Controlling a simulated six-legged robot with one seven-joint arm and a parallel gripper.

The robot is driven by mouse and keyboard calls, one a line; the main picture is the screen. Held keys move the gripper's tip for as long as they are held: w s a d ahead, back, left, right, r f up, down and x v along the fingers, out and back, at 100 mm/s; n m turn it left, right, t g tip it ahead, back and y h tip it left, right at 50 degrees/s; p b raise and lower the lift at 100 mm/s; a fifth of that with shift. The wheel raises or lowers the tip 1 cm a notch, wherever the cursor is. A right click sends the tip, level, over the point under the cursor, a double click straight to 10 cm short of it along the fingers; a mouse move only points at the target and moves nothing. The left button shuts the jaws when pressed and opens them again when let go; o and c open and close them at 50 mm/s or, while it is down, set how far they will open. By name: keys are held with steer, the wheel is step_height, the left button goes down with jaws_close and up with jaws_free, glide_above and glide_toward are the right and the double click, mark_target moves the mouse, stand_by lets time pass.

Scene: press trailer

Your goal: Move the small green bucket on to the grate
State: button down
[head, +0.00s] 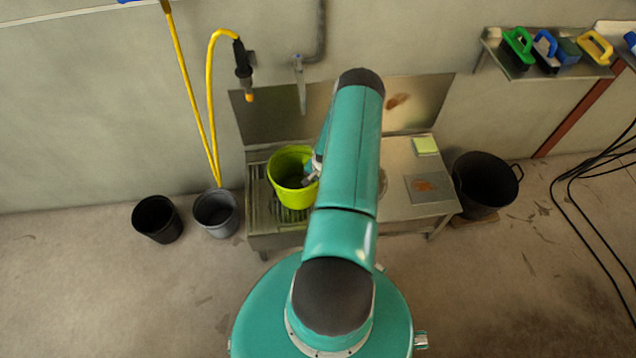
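The small green bucket (287,190) is yellow-green and upright, at the left part of the metal sink bench. It is over the slatted grate (262,205); from above I cannot tell whether its bottom touches the slats. My gripper (311,178) is at the bucket's right rim, partly inside it. My arm hides most of the gripper, so I cannot see whether its fingers are closed on the rim.
A black bucket (157,219) and a grey bucket (215,213) stand on the floor at left. A large black tub (484,184) stands right of the bench. A yellow sponge (425,146) lies on the bench top (398,165). A yellow hose (212,110) hangs at the wall. Brushes lie on a shelf (520,72).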

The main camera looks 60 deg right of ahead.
steer(key=c, duration=2.1)
jaws_free()
steer(key=shift+f, duration=0.15)
steer(key=o, duration=0.4)
